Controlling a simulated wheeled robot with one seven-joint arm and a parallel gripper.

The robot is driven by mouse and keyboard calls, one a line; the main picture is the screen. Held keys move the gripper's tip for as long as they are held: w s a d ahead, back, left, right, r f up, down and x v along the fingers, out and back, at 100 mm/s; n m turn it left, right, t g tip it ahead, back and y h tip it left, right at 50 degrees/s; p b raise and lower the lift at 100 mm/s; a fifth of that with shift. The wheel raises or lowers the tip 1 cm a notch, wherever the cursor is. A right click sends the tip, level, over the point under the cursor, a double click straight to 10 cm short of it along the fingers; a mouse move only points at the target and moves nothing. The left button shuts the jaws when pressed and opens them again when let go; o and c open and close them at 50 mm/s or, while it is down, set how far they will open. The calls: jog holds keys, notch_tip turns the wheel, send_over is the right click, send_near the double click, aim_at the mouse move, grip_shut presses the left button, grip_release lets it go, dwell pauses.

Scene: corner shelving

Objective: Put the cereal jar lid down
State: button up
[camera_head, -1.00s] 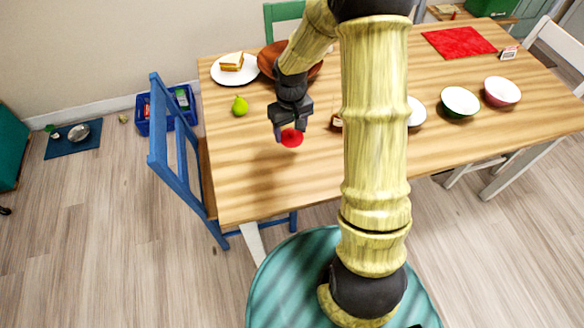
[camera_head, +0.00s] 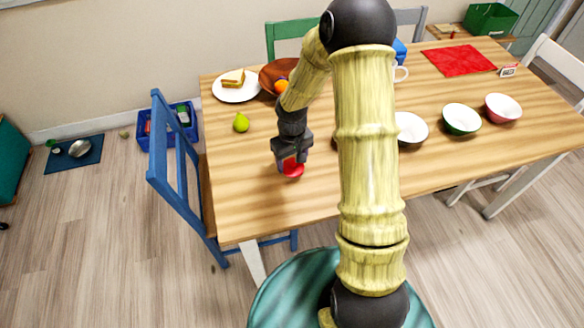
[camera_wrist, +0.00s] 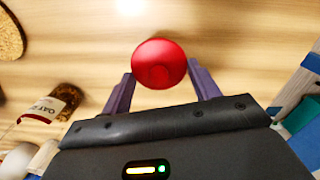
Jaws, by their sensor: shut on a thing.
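The cereal jar lid is a round red lid (camera_head: 293,169) at the tips of my gripper (camera_head: 288,160), over the left part of the wooden table (camera_head: 240,195). In the wrist view the red lid (camera_wrist: 159,63) sits between the two purple fingers of my gripper (camera_wrist: 160,80), which are shut on it. The lid is at or just above the tabletop; I cannot tell whether it touches. A jar with an "OAT" label (camera_wrist: 52,105) shows at the left of the wrist view; in the head view my arm mostly hides that area.
Bowls (camera_head: 461,119) stand to the right past my arm. A blue chair (camera_head: 176,165) is at the left edge. The table's front left is clear.

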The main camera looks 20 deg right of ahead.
aim_at(292, 168)
jog(key=shift+f, duration=1.85)
jog(key=shift+f, duration=0.15)
jog(key=o, duration=1)
jog(key=shift+c, duration=0.2)
notch_tip(292, 168, up, 12)
jog(key=shift+r+p, duration=0.2)
jog(key=shift+p, duration=0.2)
